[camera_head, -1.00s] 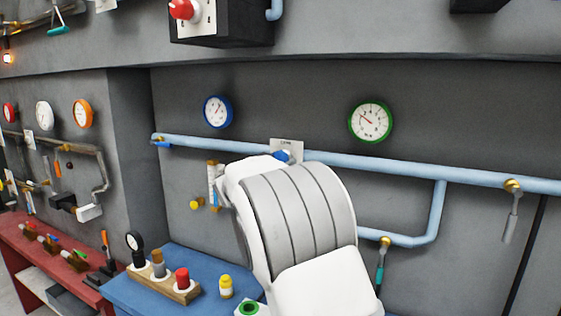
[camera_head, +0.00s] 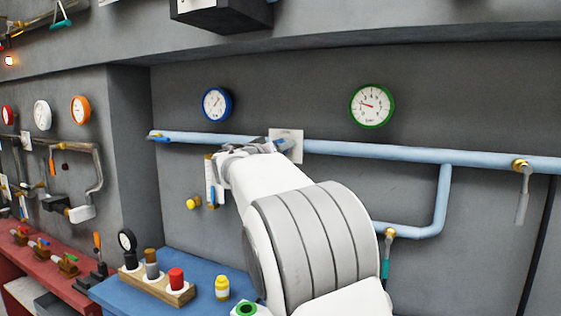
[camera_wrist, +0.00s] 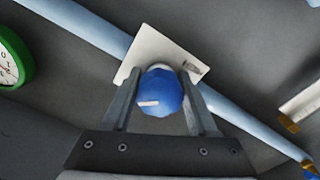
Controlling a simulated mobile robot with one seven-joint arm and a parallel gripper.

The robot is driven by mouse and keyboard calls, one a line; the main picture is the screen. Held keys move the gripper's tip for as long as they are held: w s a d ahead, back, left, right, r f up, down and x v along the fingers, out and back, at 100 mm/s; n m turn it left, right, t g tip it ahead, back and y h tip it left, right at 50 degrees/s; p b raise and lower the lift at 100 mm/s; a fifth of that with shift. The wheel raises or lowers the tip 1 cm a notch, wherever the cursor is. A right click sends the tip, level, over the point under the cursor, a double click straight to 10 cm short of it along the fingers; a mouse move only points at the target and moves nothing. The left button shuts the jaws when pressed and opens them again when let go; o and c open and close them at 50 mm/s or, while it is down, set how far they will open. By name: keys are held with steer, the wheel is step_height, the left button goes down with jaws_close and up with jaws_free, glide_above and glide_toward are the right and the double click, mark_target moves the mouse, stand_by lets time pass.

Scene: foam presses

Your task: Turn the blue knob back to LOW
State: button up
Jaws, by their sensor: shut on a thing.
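The blue knob (camera_wrist: 162,92) sits on a white plate (camera_wrist: 165,50) on the light blue pipe. My gripper (camera_wrist: 162,100) is at the knob with one finger on each side, shut on it. The white mark on the knob points left in the wrist view. Only a small label on the plate shows there, too small to read. In the head view the plate (camera_head: 288,137) shows above the end of my arm, and my gripper (camera_head: 275,147) mostly hides the knob.
The light blue pipe (camera_head: 400,154) runs along the grey wall. A blue-rimmed gauge (camera_head: 217,104) and a green-rimmed gauge (camera_head: 371,105) hang above it. Below left, a blue bench (camera_head: 205,262) holds a wooden block (camera_head: 160,286) and a yellow-capped bottle (camera_head: 222,288).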

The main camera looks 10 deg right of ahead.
steer(key=n+b, duration=0.1)
steer(key=n, duration=0.4)
steer(key=shift+n+b, duration=0.3)
steer(key=shift+r+n, duration=0.15)
steer(key=shift+n, duration=2.05)
steer(key=shift+d, duration=0.1)
steer(key=o, duration=1.4)
steer(key=shift+s, duration=0.1)
steer(key=b+v, duration=0.2)
steer(key=v, duration=1.5)
steer(key=shift+s, duration=0.15)
